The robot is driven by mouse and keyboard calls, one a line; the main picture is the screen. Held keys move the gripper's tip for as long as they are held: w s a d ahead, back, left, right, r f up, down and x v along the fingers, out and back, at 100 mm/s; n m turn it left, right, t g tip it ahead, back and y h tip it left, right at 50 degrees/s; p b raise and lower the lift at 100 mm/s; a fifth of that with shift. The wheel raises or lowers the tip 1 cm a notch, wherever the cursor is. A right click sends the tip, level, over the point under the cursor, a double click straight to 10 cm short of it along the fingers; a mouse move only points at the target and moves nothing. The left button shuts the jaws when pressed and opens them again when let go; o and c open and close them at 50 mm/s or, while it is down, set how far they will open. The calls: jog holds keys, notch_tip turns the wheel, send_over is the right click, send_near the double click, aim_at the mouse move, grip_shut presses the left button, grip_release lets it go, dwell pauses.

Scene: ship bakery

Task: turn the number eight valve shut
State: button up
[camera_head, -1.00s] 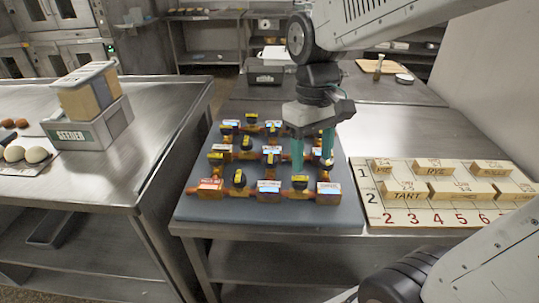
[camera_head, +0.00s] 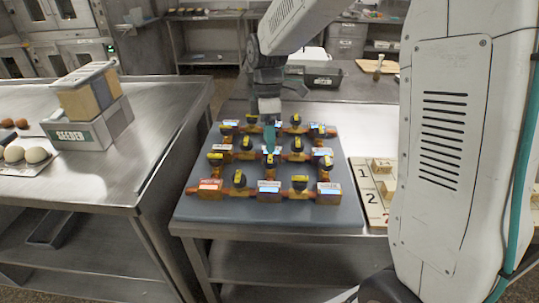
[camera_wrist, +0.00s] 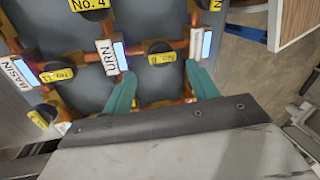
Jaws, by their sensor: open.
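The number eight valve (camera_wrist: 160,55) has a black handle with a yellow "No. 8" tag. In the wrist view it sits on an orange pipe between the URN box (camera_wrist: 110,56) and another labelled box (camera_wrist: 196,42), its handle lying along the pipe. My gripper (camera_wrist: 160,70) is open, with one teal finger towards each end of the handle. I cannot tell whether they touch it. In the head view my gripper (camera_head: 271,148) points down over the middle of the board, just above what appears to be that valve (camera_head: 270,161).
Similar valves stand close by on the grey board (camera_head: 215,213), including No. 4 (camera_wrist: 90,4) and No. 11 (camera_wrist: 57,75). A numbered board (camera_head: 372,205) with blocks lies to the right, partly behind my arm. The seeder box (camera_head: 88,125) stands on the left table.

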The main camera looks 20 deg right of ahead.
aim_at(271, 161)
jog(key=shift+x, duration=2.75)
jog(key=c, duration=0.9)
